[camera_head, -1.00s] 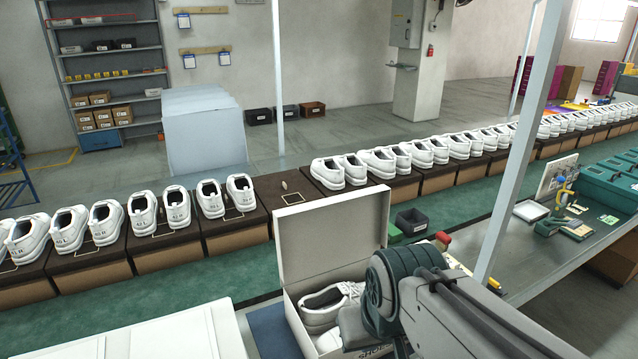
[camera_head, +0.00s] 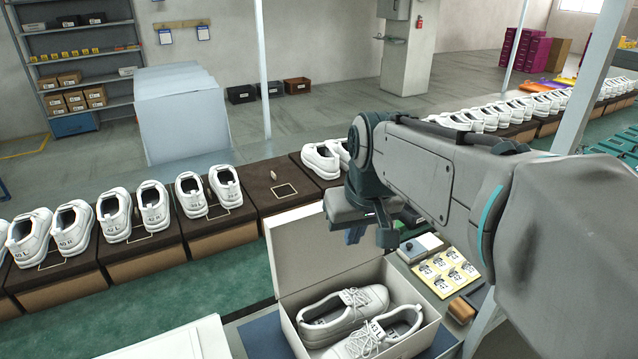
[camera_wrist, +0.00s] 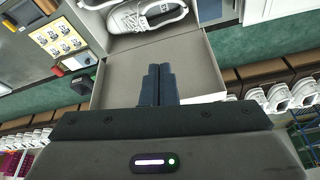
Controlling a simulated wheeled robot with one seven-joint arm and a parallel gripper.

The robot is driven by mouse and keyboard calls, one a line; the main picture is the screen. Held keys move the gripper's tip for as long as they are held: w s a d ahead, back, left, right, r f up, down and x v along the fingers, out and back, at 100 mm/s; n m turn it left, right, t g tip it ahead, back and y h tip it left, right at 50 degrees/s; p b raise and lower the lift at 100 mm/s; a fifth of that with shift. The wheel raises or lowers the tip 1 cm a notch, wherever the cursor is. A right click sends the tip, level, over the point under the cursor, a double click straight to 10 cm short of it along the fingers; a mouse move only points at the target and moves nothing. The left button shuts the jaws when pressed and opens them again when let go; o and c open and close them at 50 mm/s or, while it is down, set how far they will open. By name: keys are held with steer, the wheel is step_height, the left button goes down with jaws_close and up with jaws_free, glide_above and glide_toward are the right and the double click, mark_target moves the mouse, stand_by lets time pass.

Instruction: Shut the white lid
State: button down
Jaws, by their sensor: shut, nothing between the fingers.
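The white lid (camera_head: 300,245) stands open, upright along the far side of the shoe box (camera_head: 290,330). A pair of white shoes (camera_head: 345,312) lies in the box. Whether the fingers touch the lid is unclear.
A conveyor of dark boxes (camera_head: 140,255) with white shoes runs behind the box. A grey post (camera_head: 590,80) stands at the right. A white surface (camera_head: 180,340) is at front left.

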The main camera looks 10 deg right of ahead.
steer(key=w+r+n+b, duration=0.1)
steer(key=w+r+n, duration=0.15)
steer(key=w, duration=2.35)
step_height(320, 180, down, 10)
steer(key=p, duration=0.2)
steer(key=shift+s+d+g, duration=0.35)
steer(key=shift+s+g, duration=0.05)
steer(key=shift+s, duration=0.05)
steer(key=shift+f, duration=0.1)
steer(key=shift+s+d+y+b, duration=0.15)
steer(key=shift+y+b, duration=0.15)
steer(key=shift+b, duration=0.15)
